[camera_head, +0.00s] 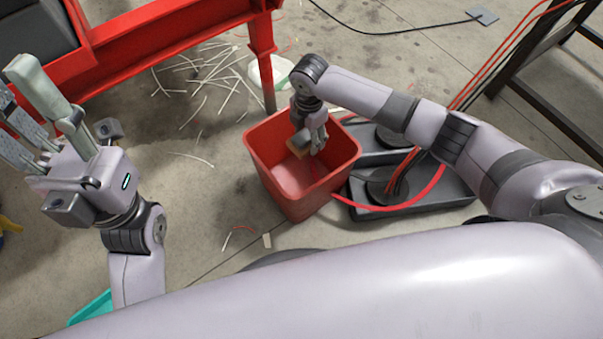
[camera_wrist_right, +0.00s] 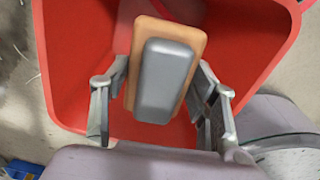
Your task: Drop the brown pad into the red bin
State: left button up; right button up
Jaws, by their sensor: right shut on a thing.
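The brown pad (camera_wrist_right: 146,32) is a tan rounded block with a grey raised block on its face. My right gripper (camera_wrist_right: 163,92) is shut on it, with one finger at each side. In the head view the right gripper (camera_head: 310,146) points down into the mouth of the red bin (camera_head: 302,201), and a bit of the pad (camera_head: 296,145) shows beside its fingers. The bin looks empty where its inside shows. The pad's underside is hidden. My left gripper (camera_head: 28,105) is raised at the left, far from the bin; its fingers look apart, with nothing between them.
A red steel frame (camera_head: 170,34) with a leg stands behind the bin. Dark pedestals (camera_head: 412,195) with red cables sit right of the bin. White scraps (camera_head: 208,75) litter the floor. A teal container (camera_head: 92,308) shows at lower left. The floor left of the bin is mostly clear.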

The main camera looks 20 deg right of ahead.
jog(key=shift+f, duration=0.2)
jog(key=o, duration=1.2)
jog(key=shift+r, duration=0.1)
notch_tip(320, 180, up, 12)
dwell(0.3)
